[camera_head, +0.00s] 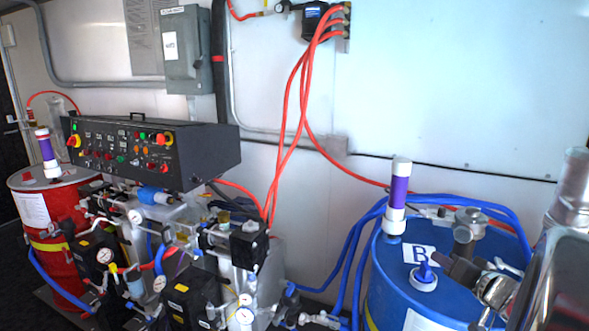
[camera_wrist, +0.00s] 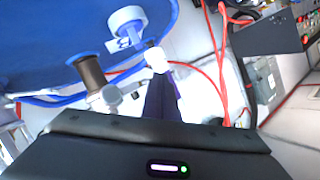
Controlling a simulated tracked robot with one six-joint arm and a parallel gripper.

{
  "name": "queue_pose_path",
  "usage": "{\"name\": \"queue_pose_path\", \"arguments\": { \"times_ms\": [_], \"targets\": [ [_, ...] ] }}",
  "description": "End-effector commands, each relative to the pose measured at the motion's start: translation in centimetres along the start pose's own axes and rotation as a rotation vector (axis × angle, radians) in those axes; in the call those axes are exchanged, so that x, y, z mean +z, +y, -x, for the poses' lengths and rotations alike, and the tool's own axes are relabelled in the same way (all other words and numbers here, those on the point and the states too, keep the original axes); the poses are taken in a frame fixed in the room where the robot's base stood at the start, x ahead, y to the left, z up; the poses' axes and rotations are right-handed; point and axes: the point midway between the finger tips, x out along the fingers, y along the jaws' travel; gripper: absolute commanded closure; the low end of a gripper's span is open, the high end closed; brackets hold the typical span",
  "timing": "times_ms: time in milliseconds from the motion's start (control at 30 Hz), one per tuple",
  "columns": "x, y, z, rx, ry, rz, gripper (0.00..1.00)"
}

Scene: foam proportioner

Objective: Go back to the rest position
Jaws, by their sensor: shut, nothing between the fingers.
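My gripper (camera_wrist: 162,84) shows in the wrist view with its dark fingers together and nothing between them. In the head view my gripper (camera_head: 448,264) is a dark shape low over the blue drum (camera_head: 390,285), partly lost among the fittings. My silver arm fills the right edge there. The drum's blue top (camera_wrist: 50,45) fills the upper left of the wrist view. A white and purple cylinder (camera_head: 398,195) stands upright on the drum. Its white end (camera_wrist: 155,58) shows just beyond my fingertips in the wrist view; I cannot tell the gap.
A white ring with a blue stem (camera_head: 423,278) and a grey pipe fitting (camera_head: 468,222) stand on the drum close to my gripper. Blue hoses (camera_head: 352,255) and red hoses (camera_head: 283,150) run behind. A black control panel (camera_head: 150,150) and red drum (camera_head: 62,215) are left.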

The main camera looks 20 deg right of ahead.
Motion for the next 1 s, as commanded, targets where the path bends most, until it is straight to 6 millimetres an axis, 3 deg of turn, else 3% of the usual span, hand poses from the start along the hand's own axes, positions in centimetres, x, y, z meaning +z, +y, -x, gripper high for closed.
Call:
{"name": "queue_pose_path", "arguments": {
  "times_ms": [33, 200, 300, 500, 700, 1000],
  "targets": [
    [1.2, -2.8, -0.3, -0.039, -0.046, 0.014, 1.0],
    [5.9, -10.6, -0.2, -0.141, -0.222, 0.048, 1.0],
    [8.8, -14.6, 0.6, -0.183, -0.326, 0.075, 1.0],
    [14.6, -20.8, 3.4, -0.227, -0.523, 0.143, 1.0],
    [19.6, -24.7, 7.3, -0.222, -0.691, 0.235, 1.0],
    [24.9, -26.8, 13.4, -0.14, -0.853, 0.404, 1.0]
  ]
}}
